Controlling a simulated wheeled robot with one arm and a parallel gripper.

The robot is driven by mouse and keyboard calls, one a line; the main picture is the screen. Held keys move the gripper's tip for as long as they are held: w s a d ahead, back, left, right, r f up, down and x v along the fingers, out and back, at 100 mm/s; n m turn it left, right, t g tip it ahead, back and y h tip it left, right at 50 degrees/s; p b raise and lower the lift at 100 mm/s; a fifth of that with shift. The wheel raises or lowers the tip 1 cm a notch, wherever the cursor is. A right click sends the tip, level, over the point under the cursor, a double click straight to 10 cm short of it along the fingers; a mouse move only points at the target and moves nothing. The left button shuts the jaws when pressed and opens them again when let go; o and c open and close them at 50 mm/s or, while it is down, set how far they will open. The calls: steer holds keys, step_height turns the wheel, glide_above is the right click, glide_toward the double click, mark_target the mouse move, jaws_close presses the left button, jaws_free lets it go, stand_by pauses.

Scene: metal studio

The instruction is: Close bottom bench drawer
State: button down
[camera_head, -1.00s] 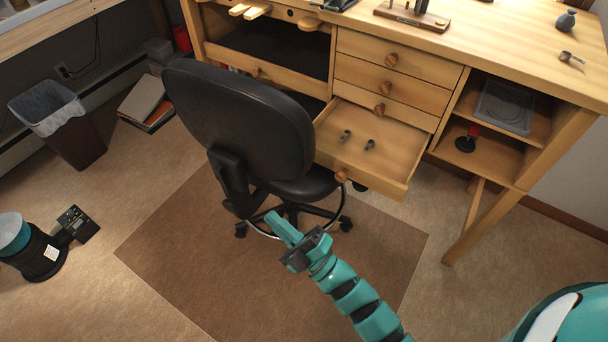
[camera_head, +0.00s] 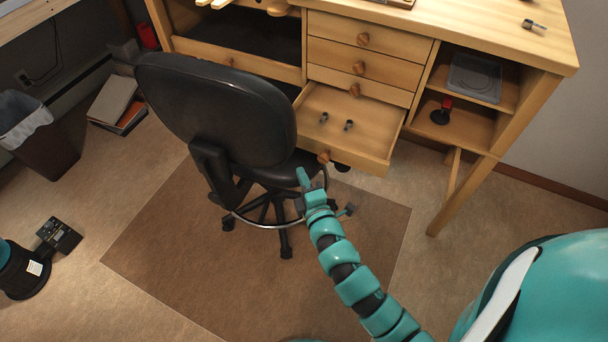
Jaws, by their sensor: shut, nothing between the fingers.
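The bottom bench drawer (camera_head: 368,143) is pulled well out of the wooden bench (camera_head: 510,38). Its round wooden knob (camera_head: 324,157) is on the front face. Two small dark metal pieces (camera_head: 336,122) lie inside it. My gripper (camera_head: 304,176) is shut and empty. In the picture its tip is just below and left of the knob, close to the drawer front. I cannot tell whether it touches anything.
A black office chair (camera_head: 222,110) stands left of the drawer, its seat close to the drawer's left front corner and my gripper. Open shelves (camera_head: 462,125) are right of the drawers. The brown mat (camera_head: 190,275) is clear at the front. A waste bin (camera_head: 40,150) stands at far left.

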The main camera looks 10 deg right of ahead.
glide_toward(298, 136)
steer(key=w+a, duration=0.3)
steer(key=a, duration=0.1)
steer(key=w, duration=0.1)
steer(key=w+d, duration=0.1)
steer(key=shift+w+d+f, duration=0.15)
steer(key=shift+w+d, duration=0.1)
steer(key=shift+d, duration=0.05)
steer(key=shift+w+d, duration=0.25)
steer(key=shift+w, duration=0.15)
steer(key=shift+w+d+p, duration=0.3)
steer(key=shift+w+p, duration=0.05)
steer(key=shift+w, duration=0.1)
steer(key=w+d, duration=0.3)
steer(key=w, duration=0.2)
steer(key=w+d, duration=0.4)
steer(key=w, duration=0.1)
steer(key=w+d+p, duration=0.1)
steer(key=w+d, duration=0.3)
steer(key=w, duration=0.1)
steer(key=shift+w, duration=0.4)
steer(key=shift+w+d+b, duration=0.2)
steer(key=shift+w+d, duration=0.25)
steer(key=shift+w, duration=0.3)
steer(key=shift+w+d+b, duration=0.15)
steer(key=shift+w+d, duration=0.25)
steer(key=shift+w, duration=0.35)
steer(key=shift+d+r, duration=0.15)
steer(key=shift+r, duration=0.05)
